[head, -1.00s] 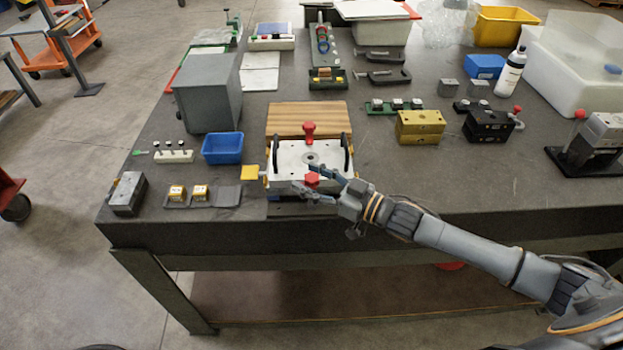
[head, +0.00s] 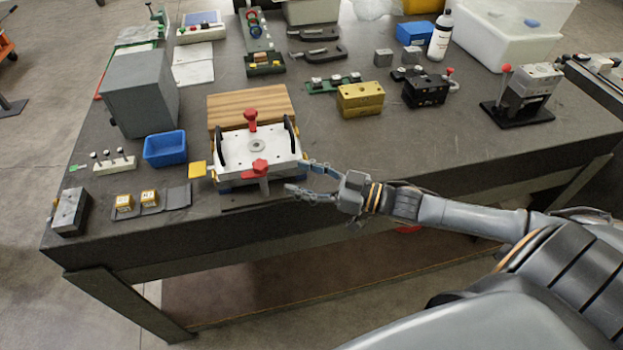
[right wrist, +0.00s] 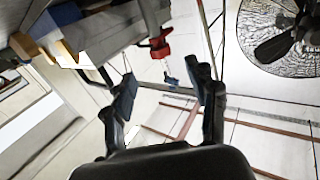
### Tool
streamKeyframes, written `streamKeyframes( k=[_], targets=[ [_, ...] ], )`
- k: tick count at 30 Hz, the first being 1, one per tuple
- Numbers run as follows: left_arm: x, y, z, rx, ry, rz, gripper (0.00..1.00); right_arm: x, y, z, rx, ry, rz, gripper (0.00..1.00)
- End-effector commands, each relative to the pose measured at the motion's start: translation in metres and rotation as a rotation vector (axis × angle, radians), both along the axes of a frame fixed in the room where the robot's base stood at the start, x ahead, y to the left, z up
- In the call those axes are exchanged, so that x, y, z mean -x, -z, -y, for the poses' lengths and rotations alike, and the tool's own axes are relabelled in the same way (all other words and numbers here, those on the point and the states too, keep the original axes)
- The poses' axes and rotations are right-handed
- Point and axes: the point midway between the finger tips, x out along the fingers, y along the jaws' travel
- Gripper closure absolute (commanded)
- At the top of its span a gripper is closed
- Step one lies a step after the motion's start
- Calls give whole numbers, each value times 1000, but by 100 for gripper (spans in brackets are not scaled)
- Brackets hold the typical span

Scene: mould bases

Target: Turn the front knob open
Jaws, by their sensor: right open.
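The mould base (head: 240,146) is a pale metal plate with two black handles, lying near the table's front edge. Its red front knob (head: 260,167) sits at the plate's front side, with a grey stem below it. A second red knob (head: 251,117) stands at the back side. My right gripper (head: 293,176) is open and empty, to the right of the front knob and apart from it. In the right wrist view the front knob (right wrist: 159,48) shows beyond the gap between the open fingers (right wrist: 167,82). My left gripper is not in view.
A wooden board (head: 250,104) lies behind the mould base. A blue bin (head: 165,150) and a yellow block (head: 197,170) are to its left. A brass block (head: 360,99) stands behind right.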

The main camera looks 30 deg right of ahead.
Motion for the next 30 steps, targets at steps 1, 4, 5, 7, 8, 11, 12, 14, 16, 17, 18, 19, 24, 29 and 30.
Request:
streamKeyframes(
  k=[1, 4, 5, 7, 8, 11, 12, 14, 16, 17, 18, 19, 24, 29, 30],
  targets=[
    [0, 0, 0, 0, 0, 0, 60, 5, 1, 4, 0, 0, -4, 42],
    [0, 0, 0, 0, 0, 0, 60, 10, 1, 8, 1, 0, -2, 42],
    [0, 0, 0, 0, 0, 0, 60, 12, 0, 9, 1, -1, -1, 42],
    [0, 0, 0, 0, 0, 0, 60, 14, 0, 11, 1, -1, 1, 42],
    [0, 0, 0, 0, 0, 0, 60, 14, 0, 12, 1, -1, 1, 42],
    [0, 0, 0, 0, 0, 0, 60, 15, -1, 12, 0, -2, 3, 42],
    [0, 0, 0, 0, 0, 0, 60, 15, -1, 12, 0, -1, 3, 42],
    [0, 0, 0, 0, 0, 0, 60, 15, -1, 12, 0, -1, 3, 42],
    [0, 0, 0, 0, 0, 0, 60, 15, -1, 12, 0, -1, 3, 42],
    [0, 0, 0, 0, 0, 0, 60, 15, -1, 12, 0, -1, 3, 42],
    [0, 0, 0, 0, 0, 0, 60, 15, -1, 12, -1, -1, 2, 42],
    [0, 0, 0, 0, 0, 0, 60, 15, -1, 12, 0, -1, 1, 42],
    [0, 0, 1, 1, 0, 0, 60, 15, -1, 12, 0, -1, 1, 42],
    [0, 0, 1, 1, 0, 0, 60, 16, 9, 3, 15, 26, -28, 42],
    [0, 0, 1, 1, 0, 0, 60, 17, 16, -2, 27, 43, -48, 42]
  ],
)
